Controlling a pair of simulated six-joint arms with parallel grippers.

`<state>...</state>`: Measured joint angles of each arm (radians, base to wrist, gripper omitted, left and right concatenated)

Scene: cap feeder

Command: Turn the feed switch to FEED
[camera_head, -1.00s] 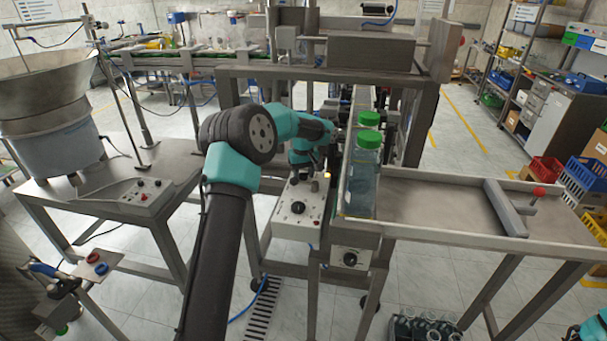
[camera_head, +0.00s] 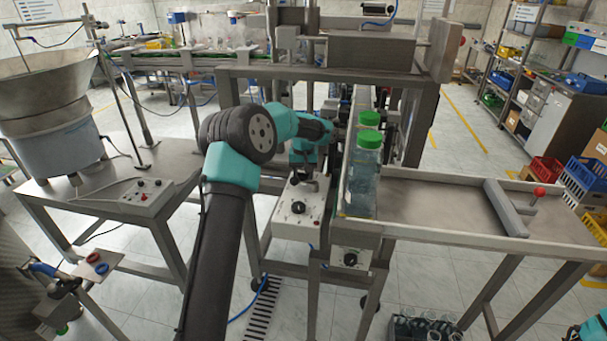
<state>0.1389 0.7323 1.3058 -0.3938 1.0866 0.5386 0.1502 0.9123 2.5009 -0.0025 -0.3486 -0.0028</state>
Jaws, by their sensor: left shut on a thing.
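A light control box (camera_head: 297,222) with a black knob (camera_head: 298,207) on its sloped top stands at the left side of the conveyor. My left gripper (camera_head: 311,183) is over the upper part of this box, behind the black knob and apart from it. It points down and is shut on a small part there, seemingly the feed switch. The gripper hides most of that part, so its setting and any label cannot be read.
Clear bottles with green caps (camera_head: 368,142) stand on the conveyor just right of the gripper. A second black knob (camera_head: 350,259) is on the front below them. A steel frame (camera_head: 330,75) crosses behind. A tray table (camera_head: 430,205) extends right.

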